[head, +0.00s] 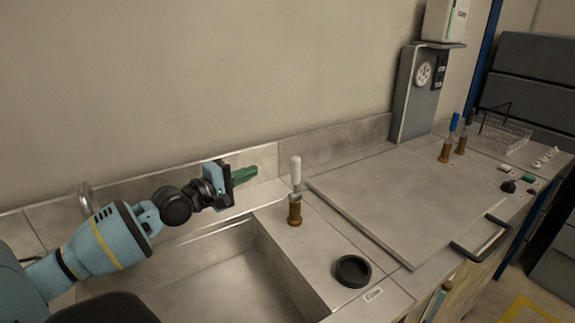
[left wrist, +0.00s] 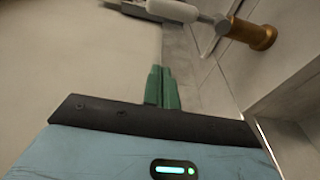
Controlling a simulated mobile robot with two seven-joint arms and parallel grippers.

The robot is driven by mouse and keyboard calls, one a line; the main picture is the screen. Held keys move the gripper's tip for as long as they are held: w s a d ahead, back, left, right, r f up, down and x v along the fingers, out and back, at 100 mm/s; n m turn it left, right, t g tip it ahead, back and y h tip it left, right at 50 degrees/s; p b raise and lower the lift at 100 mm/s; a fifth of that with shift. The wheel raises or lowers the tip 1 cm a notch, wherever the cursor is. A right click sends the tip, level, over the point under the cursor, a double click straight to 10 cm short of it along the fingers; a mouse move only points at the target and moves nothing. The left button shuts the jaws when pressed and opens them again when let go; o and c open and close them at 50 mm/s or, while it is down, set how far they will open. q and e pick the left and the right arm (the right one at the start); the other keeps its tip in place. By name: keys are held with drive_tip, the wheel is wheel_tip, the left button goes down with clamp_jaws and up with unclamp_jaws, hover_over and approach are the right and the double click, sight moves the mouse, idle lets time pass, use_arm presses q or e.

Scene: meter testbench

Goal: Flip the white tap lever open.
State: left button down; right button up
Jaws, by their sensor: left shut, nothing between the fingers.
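The white tap lever (head: 296,170) stands upright on a brass-coloured tap body (head: 295,210) on the counter, right of the sink, in the head view. In the left wrist view the white lever (left wrist: 172,10) shows at the top, with its brass base (left wrist: 252,34) to the right. My left gripper (head: 246,175) has green fingers that are shut and empty. It is to the left of the lever at about its height in the picture, with a gap between them. In the left wrist view the shut fingertips (left wrist: 160,72) point toward the lever, apart from it. My right gripper is not in view.
A sink (head: 200,270) lies below my left arm. A black round cup (head: 352,271) sits on the counter front. Blue-lever (head: 454,122) and dark-lever taps (head: 467,118) stand farther right, near a wire basket (head: 503,135).

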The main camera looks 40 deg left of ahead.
sight(295, 179)
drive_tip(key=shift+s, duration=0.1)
